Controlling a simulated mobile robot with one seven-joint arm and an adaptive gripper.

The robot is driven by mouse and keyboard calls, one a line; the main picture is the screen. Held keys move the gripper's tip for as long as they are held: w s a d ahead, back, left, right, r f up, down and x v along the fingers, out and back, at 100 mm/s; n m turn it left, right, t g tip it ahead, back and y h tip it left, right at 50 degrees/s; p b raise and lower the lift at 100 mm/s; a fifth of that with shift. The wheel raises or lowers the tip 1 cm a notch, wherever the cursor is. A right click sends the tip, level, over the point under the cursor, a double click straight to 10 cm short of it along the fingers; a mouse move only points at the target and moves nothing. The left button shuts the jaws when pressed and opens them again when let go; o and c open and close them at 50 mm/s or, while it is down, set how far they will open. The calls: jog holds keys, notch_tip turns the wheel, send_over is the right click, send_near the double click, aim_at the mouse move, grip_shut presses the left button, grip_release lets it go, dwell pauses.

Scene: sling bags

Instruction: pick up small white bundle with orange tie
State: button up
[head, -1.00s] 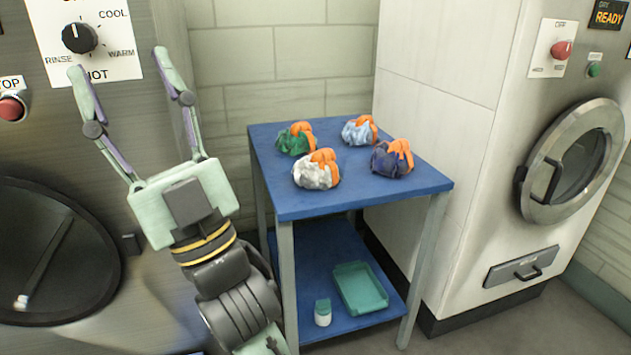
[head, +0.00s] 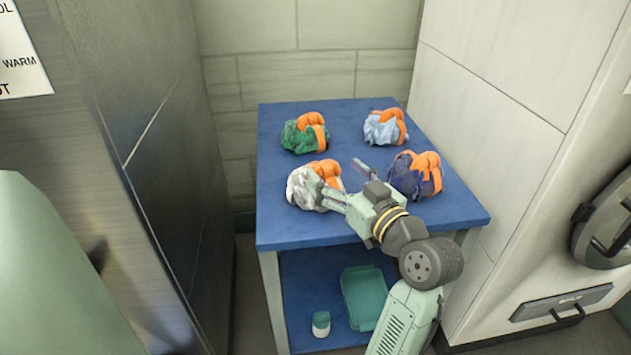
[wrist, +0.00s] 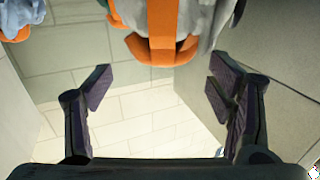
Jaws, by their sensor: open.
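The white bundle with an orange tie (head: 303,188) sits on the blue table top, front left of the group. My gripper (head: 342,182) is open and empty, just to the right of it in the head view. One finger overlaps the bundle's right edge there; I cannot tell whether they touch. In the wrist view a whitish-grey bundle with an orange strap (wrist: 205,25), apparently the same one, is cut off at the top, between and beyond the open fingers (wrist: 155,92).
The blue table (head: 275,232) also holds a green bundle (head: 293,137), a light blue bundle (head: 380,128) and a dark blue bundle (head: 405,180) close right of my gripper. A teal tray (head: 365,298) and small jar (head: 321,324) are on the lower shelf. Walls stand behind and right.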

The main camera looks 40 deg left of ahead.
aim_at(321, 160)
jog(key=x, duration=0.2)
jog(key=p+x, duration=0.1)
jog(key=x, duration=0.2)
jog(key=shift+s+a+r+p, duration=0.1)
jog(key=shift+s+p, duration=0.1)
jog(key=shift+p, duration=0.1)
jog(key=shift+w+a, duration=0.15)
jog(key=shift+a, duration=0.1)
jog(key=c, duration=1.8)
